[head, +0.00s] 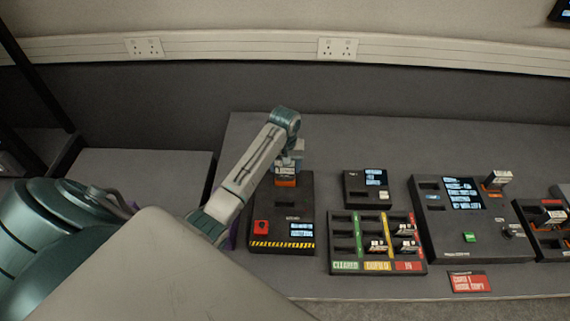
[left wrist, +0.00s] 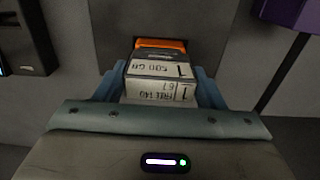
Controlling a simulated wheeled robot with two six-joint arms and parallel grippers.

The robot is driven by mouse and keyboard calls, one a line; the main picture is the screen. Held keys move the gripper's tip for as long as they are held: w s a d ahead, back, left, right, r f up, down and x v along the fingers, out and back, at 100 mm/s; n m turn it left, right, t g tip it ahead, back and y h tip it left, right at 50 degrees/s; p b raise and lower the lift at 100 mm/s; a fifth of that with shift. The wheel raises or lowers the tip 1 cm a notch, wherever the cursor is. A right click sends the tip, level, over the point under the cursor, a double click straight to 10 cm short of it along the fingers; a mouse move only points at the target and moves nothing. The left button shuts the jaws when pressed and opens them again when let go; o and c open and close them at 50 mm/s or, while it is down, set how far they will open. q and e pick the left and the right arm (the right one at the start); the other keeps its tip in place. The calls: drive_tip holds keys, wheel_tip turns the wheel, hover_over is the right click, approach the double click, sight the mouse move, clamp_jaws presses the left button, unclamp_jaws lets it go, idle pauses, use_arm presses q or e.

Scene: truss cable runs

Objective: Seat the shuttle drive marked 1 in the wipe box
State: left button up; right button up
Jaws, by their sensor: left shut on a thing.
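My left gripper (head: 288,160) is shut on the shuttle drive (head: 286,173), a light-labelled block with an orange far end, held over the back of the wipe box (head: 282,210). The wipe box is dark, with a red button, a small lit display and a yellow-black striped front edge. In the left wrist view the drive (left wrist: 158,80) sits between the fingers (left wrist: 160,92), its label showing a 1. Its orange end is at the dark box top; I cannot tell how far it is in the slot. My right gripper is out of view.
A sorting tray (head: 345,252) with green, yellow and red columns holds several drives right of the wipe box. A small display box (head: 367,188) stands behind it. A larger console (head: 470,240) with a standing drive (head: 497,178) is further right. A red card (head: 469,282) lies at the front.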

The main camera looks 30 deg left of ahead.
use_arm(q)
drive_tip(key=shift+f, duration=0.15)
idle(0.5)
drive_tip(key=shift+f, duration=0.55)
drive_tip(key=o, duration=1.9)
drive_tip(key=shift+r, duration=0.1)
drive_tip(key=shift+r, duration=3.65)
